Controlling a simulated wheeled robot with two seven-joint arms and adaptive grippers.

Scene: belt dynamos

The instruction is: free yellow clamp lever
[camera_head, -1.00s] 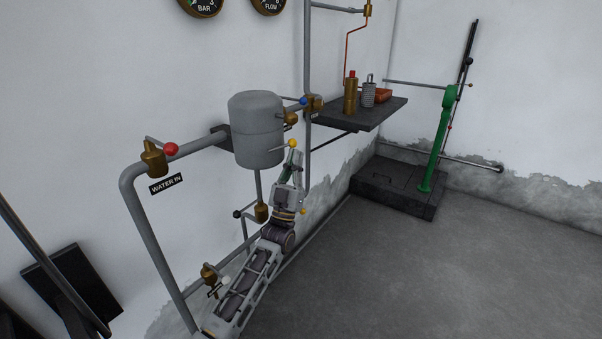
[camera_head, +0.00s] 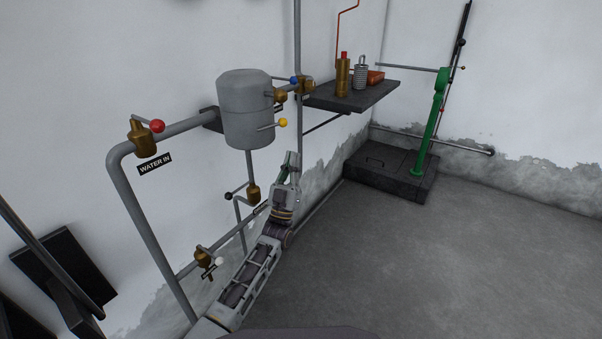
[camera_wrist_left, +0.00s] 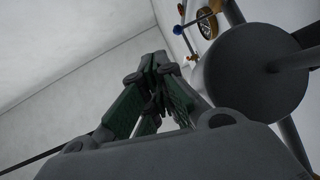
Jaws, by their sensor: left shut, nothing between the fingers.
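The yellow ball knob of the clamp lever (camera_head: 283,122) sits at the end of a thin rod on the right side of the grey tank (camera_head: 247,110). My left gripper (camera_head: 291,157) is below the yellow knob, apart from it, its fingers pointing up. In the wrist view the left gripper's fingers (camera_wrist_left: 160,62) are shut with nothing between them. The tank's underside (camera_wrist_left: 250,75) fills the right of that view, and I cannot make out the yellow knob there. My right gripper is not in view.
A red-knobbed valve (camera_head: 145,137) and a blue knob (camera_head: 295,80) sit on the pipes. Below are a black knob (camera_head: 228,196) and a white knob (camera_head: 219,262). A dark shelf (camera_head: 350,97) holds small parts. The floor (camera_head: 440,270) to the right is clear.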

